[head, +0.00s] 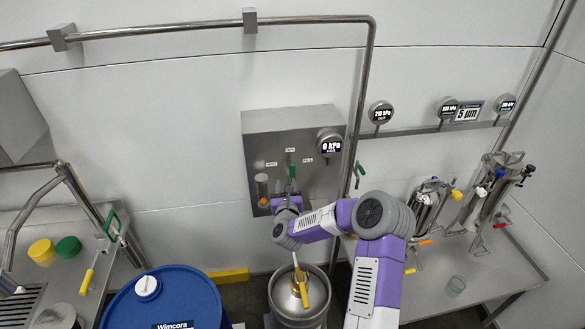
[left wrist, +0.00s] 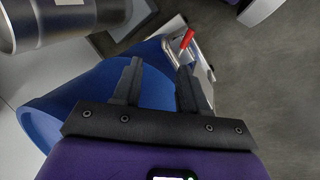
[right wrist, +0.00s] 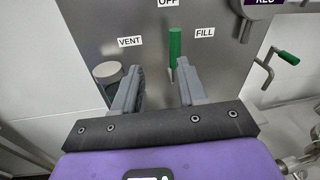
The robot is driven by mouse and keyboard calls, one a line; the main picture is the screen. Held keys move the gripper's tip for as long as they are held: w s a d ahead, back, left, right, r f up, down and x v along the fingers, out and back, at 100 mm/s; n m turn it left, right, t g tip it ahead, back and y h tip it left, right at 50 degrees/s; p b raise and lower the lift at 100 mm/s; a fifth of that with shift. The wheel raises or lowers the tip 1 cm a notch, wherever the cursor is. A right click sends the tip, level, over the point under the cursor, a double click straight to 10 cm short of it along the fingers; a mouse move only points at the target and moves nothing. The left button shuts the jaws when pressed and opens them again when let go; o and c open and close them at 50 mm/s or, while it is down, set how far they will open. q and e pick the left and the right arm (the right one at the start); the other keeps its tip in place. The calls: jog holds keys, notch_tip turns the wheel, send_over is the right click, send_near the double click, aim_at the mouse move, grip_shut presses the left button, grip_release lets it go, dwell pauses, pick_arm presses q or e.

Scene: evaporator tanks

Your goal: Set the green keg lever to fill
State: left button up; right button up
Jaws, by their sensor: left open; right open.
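The green keg lever (head: 293,171) is on the grey wall panel (head: 262,125) and points up toward the OFF label. In the right wrist view the lever (right wrist: 175,44) is upright, with VENT (right wrist: 130,41) to its left and FILL (right wrist: 205,33) to its right. My right gripper (right wrist: 160,68) is open in front of the panel. The lever shows between its fingertips, closer to the right finger; contact cannot be told. My left gripper (left wrist: 160,70) is open and empty, above the blue drum, and is not visible in the head view.
A pressure gauge (head: 329,143) is at the panel's right. A steel keg (head: 298,303) with a yellow handle stands below. The blue drum (head: 165,300) is at lower left. Another green-handled valve (right wrist: 288,57) sits right of the panel. A side table (head: 470,270) carries filter housings.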

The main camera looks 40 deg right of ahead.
aim_at(292, 168)
jog(key=shift+w+d+r+m+h, duration=0.2)
jog(key=shift+w+d+r+m, duration=0.15)
jog(key=shift+w+d, duration=0.7)
jog(key=shift+w+d+r+m+h, duration=0.25)
jog(key=shift+w+d, duration=0.5)
jog(key=shift+d, duration=0.45)
jog(key=shift+w+d+r+m+h, duration=0.15)
jog(key=shift+w+d+r+m, duration=0.2)
jog(key=shift+w+d, duration=0.7)
jog(key=shift+s+d+f, duration=0.1)
jog(key=shift+s, duration=0.05)
grip_shut()
